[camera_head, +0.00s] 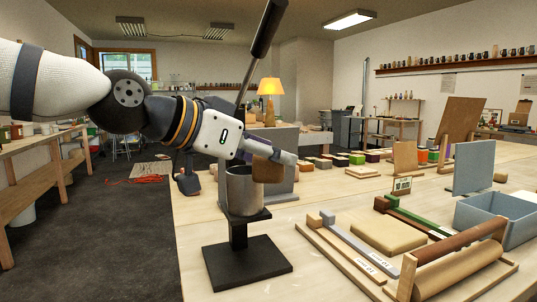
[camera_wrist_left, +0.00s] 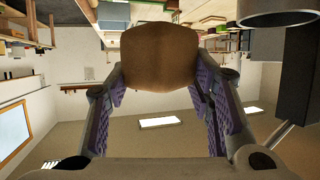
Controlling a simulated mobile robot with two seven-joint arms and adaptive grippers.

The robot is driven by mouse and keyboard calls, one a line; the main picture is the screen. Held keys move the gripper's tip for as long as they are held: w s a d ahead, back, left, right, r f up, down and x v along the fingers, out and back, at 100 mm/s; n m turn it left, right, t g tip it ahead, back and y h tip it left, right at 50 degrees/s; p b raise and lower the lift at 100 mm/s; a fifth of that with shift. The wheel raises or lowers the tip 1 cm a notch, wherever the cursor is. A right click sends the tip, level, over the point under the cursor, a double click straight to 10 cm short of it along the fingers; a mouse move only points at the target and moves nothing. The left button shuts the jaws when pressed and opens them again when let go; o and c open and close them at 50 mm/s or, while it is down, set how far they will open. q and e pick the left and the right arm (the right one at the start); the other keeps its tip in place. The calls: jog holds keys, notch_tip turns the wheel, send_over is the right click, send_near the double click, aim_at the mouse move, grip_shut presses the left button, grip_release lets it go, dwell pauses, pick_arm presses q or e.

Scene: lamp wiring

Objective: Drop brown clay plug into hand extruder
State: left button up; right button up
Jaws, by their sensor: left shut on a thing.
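The brown clay plug (camera_head: 268,171) is held between the fingers of my left gripper (camera_head: 270,156), which is shut on it. In the left wrist view the plug (camera_wrist_left: 158,55) sits between the two purple-padded fingers. The hand extruder (camera_head: 244,192) has a grey open-topped metal barrel on a black stand and square black base. In the head view the plug is by the right side of the barrel's rim and overlaps its edge; it is not inside. The barrel's rim shows apart from the plug at the upper right of the wrist view (camera_wrist_left: 282,18). My right gripper is not in view.
A long lever with a black handle (camera_head: 268,28) rises behind the barrel. A grey upright block (camera_head: 282,185) stands just behind. A wooden roller frame (camera_head: 455,262), a beige slab (camera_head: 388,235) and a blue-grey bin (camera_head: 497,217) occupy the right of the table.

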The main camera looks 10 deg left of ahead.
pick_arm(q)
jog(key=w+a+f+b, duration=0.2)
jog(key=w+a+b, duration=0.1)
jog(key=w+a, duration=0.4)
jog(key=shift+w+a+f, duration=0.2)
jog(key=shift+w, duration=1.7)
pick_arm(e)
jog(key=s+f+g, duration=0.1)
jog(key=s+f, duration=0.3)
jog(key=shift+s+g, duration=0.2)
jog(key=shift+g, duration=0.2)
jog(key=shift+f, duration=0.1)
pick_arm(q)
jog(key=o, duration=1.6)
jog(key=shift+d, duration=0.1)
jog(key=v, duration=1.2)
